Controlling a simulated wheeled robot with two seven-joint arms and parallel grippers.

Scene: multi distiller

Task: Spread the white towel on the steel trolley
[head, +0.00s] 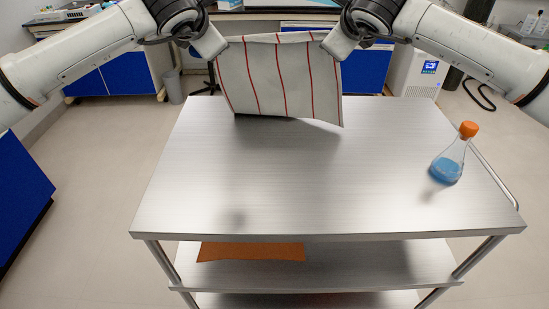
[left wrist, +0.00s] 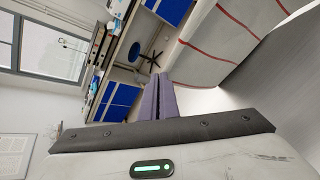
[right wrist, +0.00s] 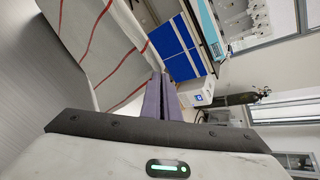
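The white towel (head: 280,78) with red stripes hangs stretched between my two grippers above the far part of the steel trolley (head: 290,205). Its lower edge hangs close to the trolley top; I cannot tell whether it touches. My left gripper (head: 221,52) is at the towel's upper left corner, and my right gripper (head: 328,48) is at its upper right corner. The fingers look closed together in the left wrist view (left wrist: 160,97) and in the right wrist view (right wrist: 161,98), with the towel (left wrist: 222,42) (right wrist: 98,48) running off beside them. The pinched corners themselves are mostly hidden.
A flask with blue liquid and an orange cap (head: 452,158) stands on the right side of the trolley top. An orange-brown sheet (head: 250,251) lies on the lower shelf. The middle and front of the top are clear. Blue cabinets (head: 128,74) stand behind.

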